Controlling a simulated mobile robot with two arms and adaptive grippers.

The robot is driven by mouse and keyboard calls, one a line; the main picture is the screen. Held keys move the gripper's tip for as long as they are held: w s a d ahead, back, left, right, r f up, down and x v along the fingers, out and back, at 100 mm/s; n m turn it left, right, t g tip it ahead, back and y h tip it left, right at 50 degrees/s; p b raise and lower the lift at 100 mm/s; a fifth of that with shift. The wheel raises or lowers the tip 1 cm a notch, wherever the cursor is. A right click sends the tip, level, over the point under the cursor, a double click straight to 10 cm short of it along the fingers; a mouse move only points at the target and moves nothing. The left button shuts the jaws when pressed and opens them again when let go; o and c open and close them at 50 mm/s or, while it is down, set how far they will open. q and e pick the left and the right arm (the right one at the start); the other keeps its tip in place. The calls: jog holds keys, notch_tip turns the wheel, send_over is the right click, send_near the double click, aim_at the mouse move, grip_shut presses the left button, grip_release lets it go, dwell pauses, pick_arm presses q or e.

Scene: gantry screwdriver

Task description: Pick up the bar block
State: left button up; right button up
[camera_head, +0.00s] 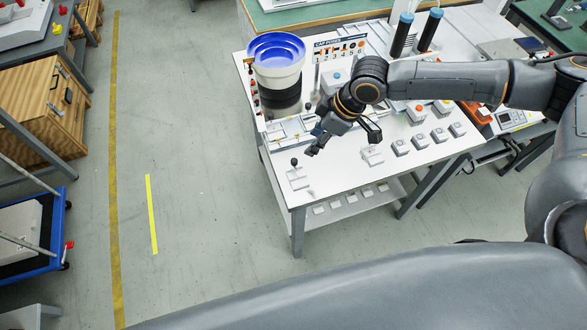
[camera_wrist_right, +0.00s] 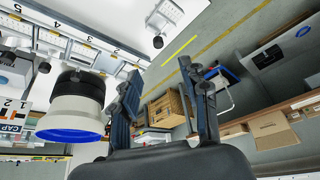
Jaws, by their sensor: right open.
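My right gripper (camera_head: 344,141) hangs above the white work table (camera_head: 345,190), near its front left part. Its two fingers are spread wide and nothing is between them; they also show in the right wrist view (camera_wrist_right: 160,80). Several small white-grey blocks stand on the table, among them one block (camera_head: 372,155) just right of and below the gripper and others (camera_head: 400,147) further right. A white fixture with a black knob (camera_head: 297,176) sits at the front left corner. I cannot tell which of these is the bar block. My left gripper is not in view.
A blue-and-white bowl feeder (camera_head: 277,58) stands at the table's back left, close to the gripper. A "CAP CODES" sign (camera_head: 340,47) and two dark cylinders with blue tops (camera_head: 402,35) stand behind. A lower shelf (camera_head: 345,205) holds more small blocks.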

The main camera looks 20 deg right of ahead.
aim_at(295, 160)
jog(key=x, duration=0.8)
jog(key=shift+d+f, duration=0.1)
jog(key=shift+f, duration=0.1)
jog(key=p+x, duration=0.1)
jog(key=x, duration=0.4)
jog(key=shift+w, duration=0.15)
grip_shut()
